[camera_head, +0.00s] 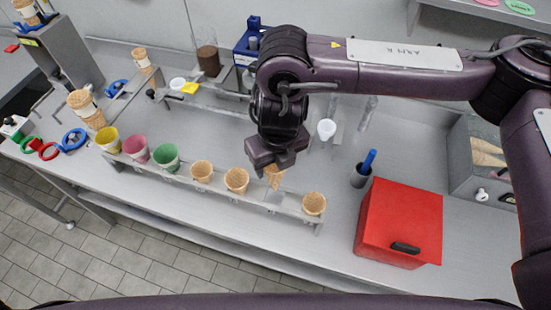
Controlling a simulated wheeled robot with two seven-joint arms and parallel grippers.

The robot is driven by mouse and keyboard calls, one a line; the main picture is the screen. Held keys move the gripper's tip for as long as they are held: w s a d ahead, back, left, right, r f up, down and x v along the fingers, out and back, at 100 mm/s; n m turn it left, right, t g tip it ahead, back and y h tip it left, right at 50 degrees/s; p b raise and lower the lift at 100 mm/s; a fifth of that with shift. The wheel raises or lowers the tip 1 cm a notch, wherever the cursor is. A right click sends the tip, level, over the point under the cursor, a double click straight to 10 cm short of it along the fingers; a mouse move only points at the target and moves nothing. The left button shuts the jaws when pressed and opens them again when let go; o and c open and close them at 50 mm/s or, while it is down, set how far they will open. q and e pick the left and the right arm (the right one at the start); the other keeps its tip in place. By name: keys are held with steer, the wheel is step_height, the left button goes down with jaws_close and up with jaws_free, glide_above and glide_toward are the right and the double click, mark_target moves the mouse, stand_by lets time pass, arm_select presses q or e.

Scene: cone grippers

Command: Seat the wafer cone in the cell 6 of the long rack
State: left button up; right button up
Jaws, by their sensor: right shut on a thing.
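The long rack (285,212) runs across the counter. From the left it holds a yellow cup (109,141), a pink cup (136,149), a green cup (167,158) and two wafer cones (202,171) (236,181). Another wafer cone (314,204) stands at its right end. My right gripper (275,163) is shut on a wafer cone (273,178), over the gap between the second and the rightmost rack cones. The gripper hides the top of the held cone. I cannot tell whether its tip is inside a cell. My left gripper is not in view.
A red box (400,222) stands right of the rack, with a dark cup (360,176) holding a blue-handled tool behind it. A grey dispenser (66,55) and stacked cones (86,110) are at the left. A white cup (326,129) stands behind my gripper.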

mark_target(275, 189)
step_height(275, 189, down, 3)
steer(key=shift+r+b, duration=0.2)
steer(key=shift+b, duration=0.65)
step_height(275, 189, down, 9)
steer(key=b, duration=0.8)
steer(key=shift+f, duration=0.15)
steer(key=o, duration=0.8)
steer(key=r, duration=0.5)
steer(key=s+r, duration=0.1)
steer(key=r, duration=0.2)
steer(key=shift+d, duration=0.2)
steer(key=shift+f, duration=0.1)
